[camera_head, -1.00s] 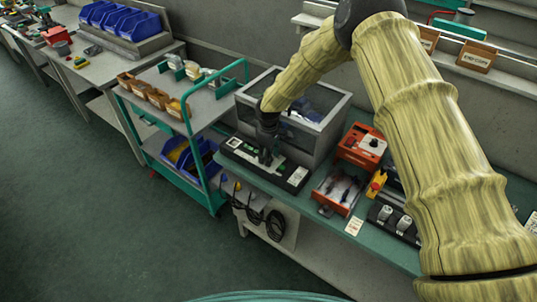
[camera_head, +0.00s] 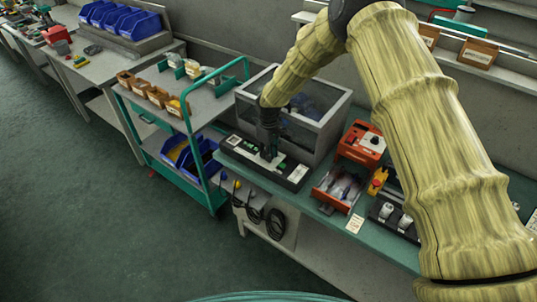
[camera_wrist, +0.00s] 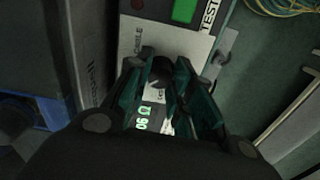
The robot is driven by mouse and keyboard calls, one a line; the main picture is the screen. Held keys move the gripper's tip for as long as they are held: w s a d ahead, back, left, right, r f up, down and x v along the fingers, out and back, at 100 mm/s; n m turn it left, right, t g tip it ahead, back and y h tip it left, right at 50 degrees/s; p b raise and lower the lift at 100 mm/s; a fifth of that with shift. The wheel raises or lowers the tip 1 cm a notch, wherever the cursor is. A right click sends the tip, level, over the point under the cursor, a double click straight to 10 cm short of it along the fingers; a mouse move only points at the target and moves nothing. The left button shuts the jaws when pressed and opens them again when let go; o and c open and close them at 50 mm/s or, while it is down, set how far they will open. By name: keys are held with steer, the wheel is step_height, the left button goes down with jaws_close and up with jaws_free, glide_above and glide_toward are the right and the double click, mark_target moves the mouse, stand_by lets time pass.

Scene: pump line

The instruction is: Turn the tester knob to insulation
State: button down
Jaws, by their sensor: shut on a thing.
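The tester (camera_head: 292,174) is a long dark box with light panels on the bench, in front of a clear-sided case. My gripper (camera_head: 268,156) points down onto its middle. In the wrist view, the black tester knob (camera_wrist: 161,67) sits between my two fingertips, and my gripper (camera_wrist: 157,72) is shut on it. A lit display (camera_wrist: 144,120) with green digits and an ohm sign shows between the fingers.
The clear-sided case (camera_head: 318,122) stands close behind the tester. An orange-red box (camera_head: 362,143) and an open tray (camera_head: 337,190) lie to the right. A teal trolley (camera_head: 186,122) with bins stands at the left. Black cables (camera_head: 274,222) hang below the bench front.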

steer(key=m+b, duration=0.1)
steer(key=m, duration=0.1)
steer(key=m+b, duration=0.1)
steer(key=m, duration=0.1)
steer(key=m+b, duration=0.1)
steer(key=shift+s+f+m+b, duration=0.15)
steer(key=shift+f+m+b, duration=0.15)
steer(key=shift+m, duration=0.1)
stand_by(0.4)
steer(key=c, duration=1.2)
jaws_free()
steer(key=shift+r, duration=0.15)
steer(key=shift+r, duration=0.15)
steer(key=shift+w+r, duration=0.2)
steer(key=shift+r, duration=0.05)
step_height(320, 180, up, 11)
